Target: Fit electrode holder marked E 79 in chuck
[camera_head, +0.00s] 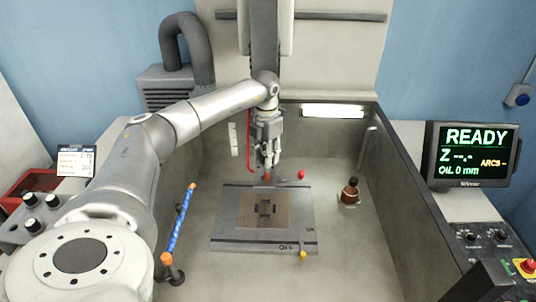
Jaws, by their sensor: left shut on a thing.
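My left gripper (268,163) is in the middle of the tank, pointing down above the back of the work plate. It is shut on a small piece, mostly hidden by the fingers, with a copper-coloured bit (267,177) at the fingertips. It looks like an electrode holder, but no marking is readable. The machine's vertical head (264,35) stands behind my arm. The chuck cannot be made out; my wrist covers that part. My right gripper is not in view.
The grey work plate (230,240) carries a gridded workpiece (248,210). A red-knobbed lever (301,174) is close right of my gripper. A blue hose (181,218) stands left, a dark brown bottle-like item (350,191) right. Tank walls (410,190) enclose the space. The screen (470,155) reads READY.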

